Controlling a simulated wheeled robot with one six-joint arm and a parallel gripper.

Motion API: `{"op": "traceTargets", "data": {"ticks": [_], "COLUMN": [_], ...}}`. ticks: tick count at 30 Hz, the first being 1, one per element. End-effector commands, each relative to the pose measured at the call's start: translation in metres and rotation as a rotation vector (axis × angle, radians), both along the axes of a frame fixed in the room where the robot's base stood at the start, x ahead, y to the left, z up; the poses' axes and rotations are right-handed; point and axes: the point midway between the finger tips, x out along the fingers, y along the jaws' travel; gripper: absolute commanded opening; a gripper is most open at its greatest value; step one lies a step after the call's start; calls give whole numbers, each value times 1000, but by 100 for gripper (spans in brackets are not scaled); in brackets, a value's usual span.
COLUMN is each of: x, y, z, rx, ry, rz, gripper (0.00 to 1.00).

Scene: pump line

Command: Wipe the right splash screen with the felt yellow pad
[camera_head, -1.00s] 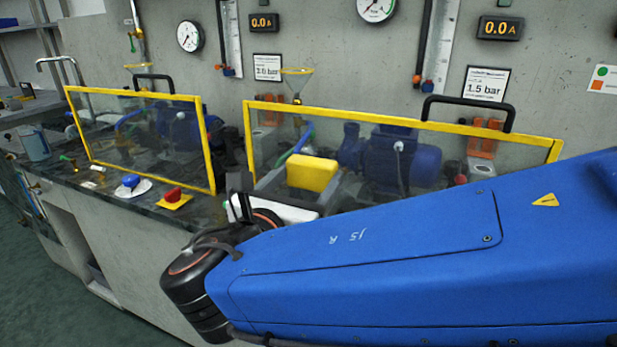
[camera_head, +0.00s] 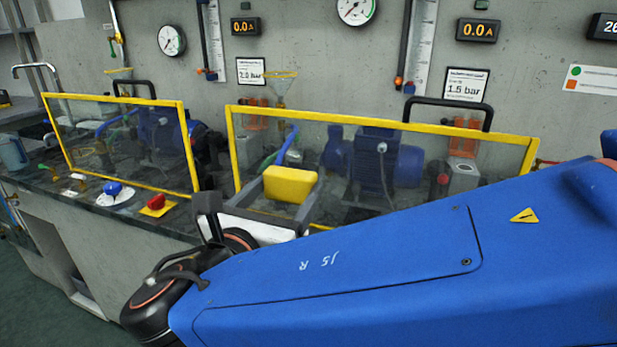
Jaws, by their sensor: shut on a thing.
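The yellow pad (camera_head: 289,185) is held between the grey fingers of my gripper (camera_head: 296,196), which is shut on it. The pad is in front of the left part of the right splash screen (camera_head: 340,160), a clear pane in a yellow frame with a black handle on top. I cannot tell whether the pad touches the pane. The left splash screen (camera_head: 120,145) stands apart to the left, also yellow-framed. My blue arm hides the lower right part of the right screen.
Blue pumps stand behind both panes. On the bench in front are a blue knob (camera_head: 113,188), a red knob (camera_head: 156,201) on a yellow plate, and a grey-blue jug (camera_head: 13,152). Gauges and displays hang on the concrete wall.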

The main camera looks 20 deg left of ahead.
Motion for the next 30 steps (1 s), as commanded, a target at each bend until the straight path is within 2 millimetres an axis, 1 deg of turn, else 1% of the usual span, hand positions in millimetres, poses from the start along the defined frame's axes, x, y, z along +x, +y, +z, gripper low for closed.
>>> {"op": "traceTargets", "data": {"ticks": [6, 9, 14, 24, 30], "x": [8, 12, 22, 53, 65], "y": [0, -1, -2, -5, -5], "z": [-33, -41, -41, -41, -41], "rx": [-5, -3, -1, -1, -1], "ry": [-1, 0, 0, 0, 0], "rz": [-1, 0, -3, -2, -1], "gripper": [49, 49, 49, 49, 49]}}
